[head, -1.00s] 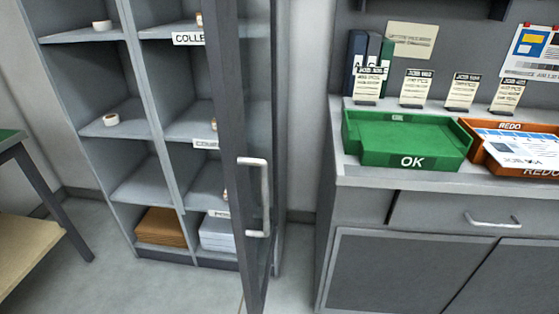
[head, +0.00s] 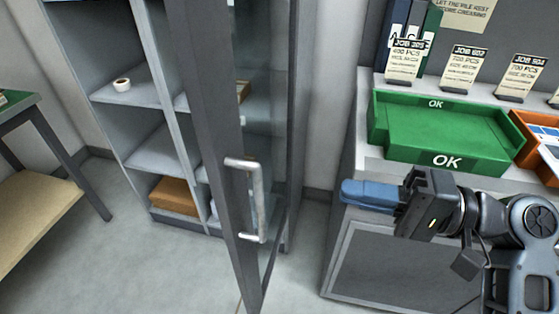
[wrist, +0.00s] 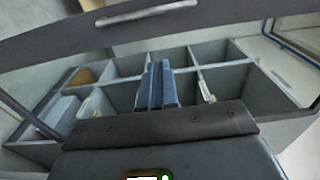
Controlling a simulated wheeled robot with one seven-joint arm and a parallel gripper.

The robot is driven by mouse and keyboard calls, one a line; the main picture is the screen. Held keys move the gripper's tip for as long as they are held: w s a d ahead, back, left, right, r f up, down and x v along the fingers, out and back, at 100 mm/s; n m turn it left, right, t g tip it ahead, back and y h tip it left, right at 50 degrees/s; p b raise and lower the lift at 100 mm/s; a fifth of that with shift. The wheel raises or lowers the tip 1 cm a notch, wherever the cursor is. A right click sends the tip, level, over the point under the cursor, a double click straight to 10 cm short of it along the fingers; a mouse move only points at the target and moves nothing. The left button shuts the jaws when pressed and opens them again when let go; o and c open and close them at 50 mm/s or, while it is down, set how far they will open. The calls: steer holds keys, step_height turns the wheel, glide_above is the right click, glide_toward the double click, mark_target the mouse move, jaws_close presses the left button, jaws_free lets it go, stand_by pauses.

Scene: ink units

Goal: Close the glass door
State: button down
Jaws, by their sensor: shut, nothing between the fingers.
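The glass door (head: 228,135) stands open in the head view, swung out toward me from the grey cabinet and seen nearly edge-on. Its pale bar handle (head: 257,200) is on the side of its dark frame. My gripper (head: 346,194) is to the right of the door and apart from it, in front of the counter; its blue fingers are shut and empty and point left. In the wrist view my shut fingers (wrist: 158,84) point toward the cabinet shelves, and the door's frame (wrist: 215,14) with its handle (wrist: 146,16) crosses the top.
The cabinet's shelves (head: 160,150) hold a tape roll (head: 122,85) and a brown stack (head: 174,196). A green OK tray (head: 440,135) and an orange tray (head: 535,130) sit on the counter at right. A table (head: 30,190) stands at far left. Floor between is clear.

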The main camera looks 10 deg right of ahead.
steer(key=p+x, duration=0.2)
steer(key=x, duration=1.1)
steer(key=shift+a+r+p, duration=0.35)
steer(key=shift+a, duration=0.05)
